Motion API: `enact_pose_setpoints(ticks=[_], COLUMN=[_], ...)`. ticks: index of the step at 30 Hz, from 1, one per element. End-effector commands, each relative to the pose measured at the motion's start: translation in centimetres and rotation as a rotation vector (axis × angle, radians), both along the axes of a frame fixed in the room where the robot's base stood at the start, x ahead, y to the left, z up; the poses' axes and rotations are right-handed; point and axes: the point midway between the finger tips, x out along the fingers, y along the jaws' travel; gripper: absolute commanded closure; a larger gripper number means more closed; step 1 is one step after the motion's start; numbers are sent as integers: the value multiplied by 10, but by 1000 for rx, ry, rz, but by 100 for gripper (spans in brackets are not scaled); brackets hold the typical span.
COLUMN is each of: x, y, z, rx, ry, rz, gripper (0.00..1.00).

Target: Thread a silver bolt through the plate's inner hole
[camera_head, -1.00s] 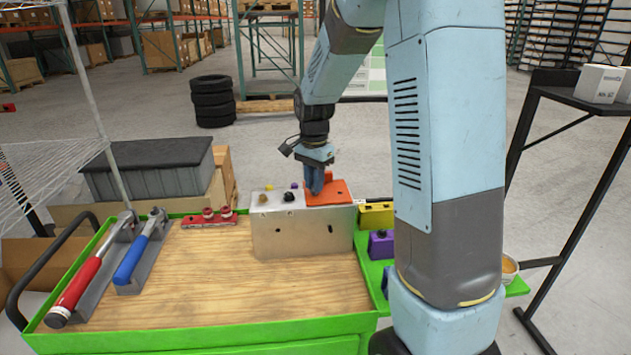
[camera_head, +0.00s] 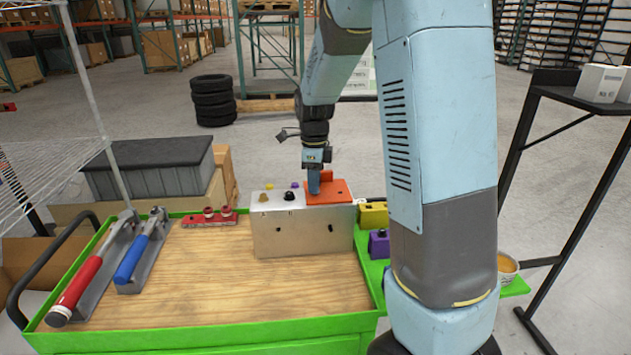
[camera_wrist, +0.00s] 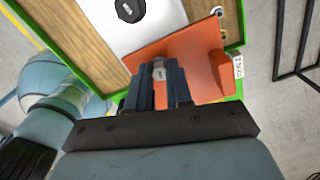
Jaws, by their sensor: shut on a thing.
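The orange plate (camera_head: 338,190) lies on the right part of the silver metal block (camera_head: 300,235). It also shows in the wrist view (camera_wrist: 200,55). My gripper (camera_head: 314,189) points down over the plate's left part. In the wrist view my gripper (camera_wrist: 158,72) is shut on a small silver bolt (camera_wrist: 159,69), whose end shows between the fingers over the plate. The fingers hide the plate's inner hole, and I cannot tell whether the bolt is in it. A small silver round thing (camera_wrist: 217,11) shows at the plate's far corner.
A black knob (camera_head: 289,195) and a brown one (camera_head: 263,198) stand on the block left of the plate. Yellow (camera_head: 373,215) and purple (camera_head: 379,243) blocks stand to the right. Red (camera_head: 86,275) and blue (camera_head: 135,257) tools lie left. The wooden top (camera_head: 240,300) is clear in front.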

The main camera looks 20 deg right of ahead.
Motion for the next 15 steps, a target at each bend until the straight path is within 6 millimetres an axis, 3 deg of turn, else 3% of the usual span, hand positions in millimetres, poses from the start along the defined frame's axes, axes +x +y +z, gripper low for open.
enact_pose_setpoints(ticks=[6,15], x=[-1,-1], y=[-1,-1], z=[-2,-2], rx=[0,0], ry=[4,4], rz=[-132,-142], gripper=[100,100])
